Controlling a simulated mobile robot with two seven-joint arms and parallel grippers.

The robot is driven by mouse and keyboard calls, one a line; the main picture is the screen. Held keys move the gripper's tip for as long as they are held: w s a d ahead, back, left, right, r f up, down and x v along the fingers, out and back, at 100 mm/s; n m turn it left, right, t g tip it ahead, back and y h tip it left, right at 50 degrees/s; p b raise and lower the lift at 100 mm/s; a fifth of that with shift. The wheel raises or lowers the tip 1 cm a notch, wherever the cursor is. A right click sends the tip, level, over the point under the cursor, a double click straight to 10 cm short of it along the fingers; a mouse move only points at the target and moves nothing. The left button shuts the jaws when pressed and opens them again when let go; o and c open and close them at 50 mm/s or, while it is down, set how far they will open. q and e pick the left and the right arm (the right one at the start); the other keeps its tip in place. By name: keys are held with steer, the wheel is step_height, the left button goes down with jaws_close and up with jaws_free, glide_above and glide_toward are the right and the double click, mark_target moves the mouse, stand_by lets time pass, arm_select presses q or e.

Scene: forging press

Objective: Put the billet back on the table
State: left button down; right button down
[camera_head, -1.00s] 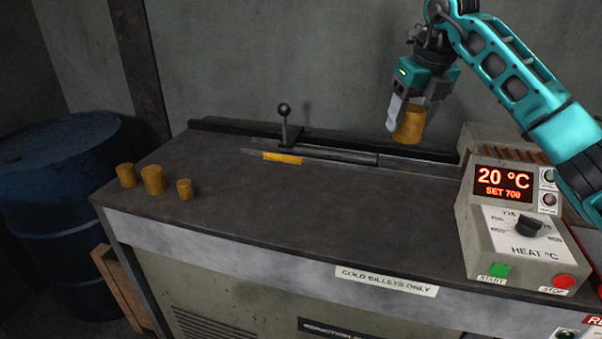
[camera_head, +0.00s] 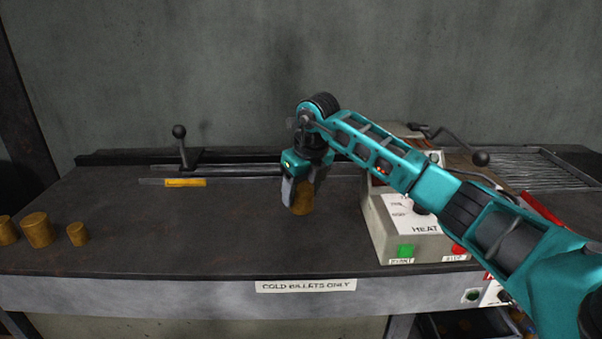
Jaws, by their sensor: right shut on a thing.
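My right gripper (camera_head: 302,201) is shut on a rusty orange-brown billet (camera_head: 303,199), holding it upright over the middle of the dark table (camera_head: 180,240), left of the heat control box. I cannot tell whether the billet's bottom touches the table. Three similar billets stand at the table's left end: one at the picture edge (camera_head: 7,231), a larger one (camera_head: 38,230) and a small one (camera_head: 78,234). My left gripper is not in view.
The heat control box (camera_head: 403,242) with green and red buttons stands right of the held billet. The table between the left billets and my gripper is clear.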

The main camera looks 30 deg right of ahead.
mark_target(301, 206)
steer(key=shift+s+x, duration=0.2)
steer(key=shift+x, duration=0.85)
steer(key=shift+s+x, duration=0.25)
steer(key=shift+x, duration=0.75)
steer(key=shift+f, duration=0.2)
